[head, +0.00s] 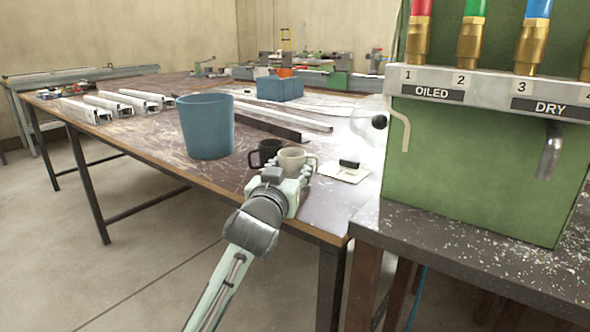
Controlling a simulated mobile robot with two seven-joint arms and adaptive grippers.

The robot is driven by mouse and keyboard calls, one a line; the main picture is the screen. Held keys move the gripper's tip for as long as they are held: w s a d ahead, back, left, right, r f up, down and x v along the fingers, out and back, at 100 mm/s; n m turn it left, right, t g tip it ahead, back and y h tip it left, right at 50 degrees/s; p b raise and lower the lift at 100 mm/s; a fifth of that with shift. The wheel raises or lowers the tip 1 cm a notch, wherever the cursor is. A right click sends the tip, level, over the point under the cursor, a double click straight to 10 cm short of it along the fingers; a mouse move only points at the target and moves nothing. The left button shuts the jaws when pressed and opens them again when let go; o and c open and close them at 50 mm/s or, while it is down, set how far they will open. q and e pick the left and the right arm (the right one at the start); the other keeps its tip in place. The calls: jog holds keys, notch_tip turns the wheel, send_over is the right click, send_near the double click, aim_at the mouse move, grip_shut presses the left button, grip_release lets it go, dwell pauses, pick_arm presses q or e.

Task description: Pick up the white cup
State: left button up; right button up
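One finger reaches up at the cup's right side. The arm hides the lower front of the cup, and I cannot tell whether the fingers touch it. My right gripper is not in view.
A blue bin (206,126) stands further left. A small white pad with a black block (348,164) lies to the right. A green dispenser cabinet (480,165) stands at the right on a dark bench (450,262).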

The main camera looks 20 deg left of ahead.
pick_arm(q)
jog(key=c, duration=0.7)
jog(key=shift+r, duration=0.1)
